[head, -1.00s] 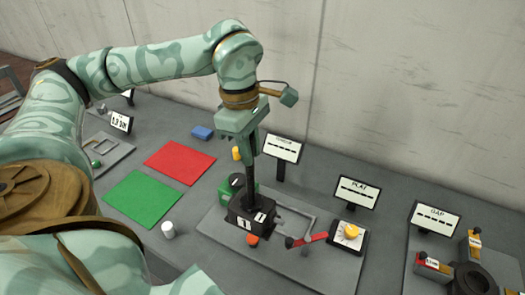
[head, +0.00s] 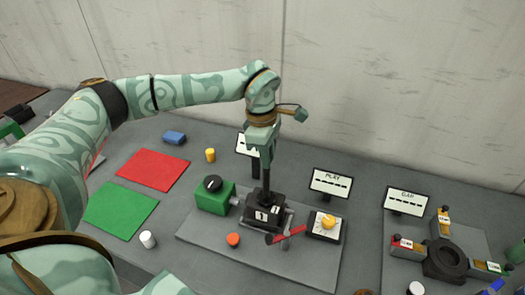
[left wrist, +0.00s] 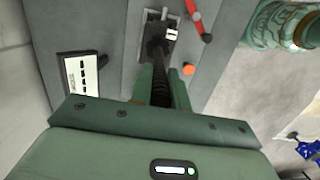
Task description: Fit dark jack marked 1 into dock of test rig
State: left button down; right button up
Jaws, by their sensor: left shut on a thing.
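The dark jack marked 1 (head: 264,214) stands upright over the dock frame (head: 290,215) of the test rig (head: 200,235). It also shows in the left wrist view (left wrist: 158,45). I cannot tell whether its base is fully seated or slightly raised. My left gripper (head: 263,172) is above the jack and shut on its dark upright screw; the fingers flank the screw in the left wrist view (left wrist: 160,88). The jack's base hides much of the dock. My right gripper is not in view.
On the rig, a green box (head: 215,198) with a black knob stands left of the jack. An orange button (head: 233,239) is in front; a red lever (head: 290,234) and a yellow-knobbed dial (head: 328,222) are to the right. A sign (head: 330,184) stands behind.

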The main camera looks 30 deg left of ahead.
pick_arm(q)
jog(key=f, duration=0.3)
jog(key=shift+w, duration=0.3)
jog(key=shift+d, duration=0.1)
jog(key=c, duration=1.8)
grip_release()
jog(key=shift+s+f, duration=0.15)
jog(key=shift+f, duration=0.2)
jog(key=o, duration=0.5)
jog(key=shift+c, duration=0.2)
jog(key=shift+s+r, duration=0.1)
notch_tip(320, 180, up, 12)
jog(key=a, duration=0.1)
jog(key=shift+a, duration=0.2)
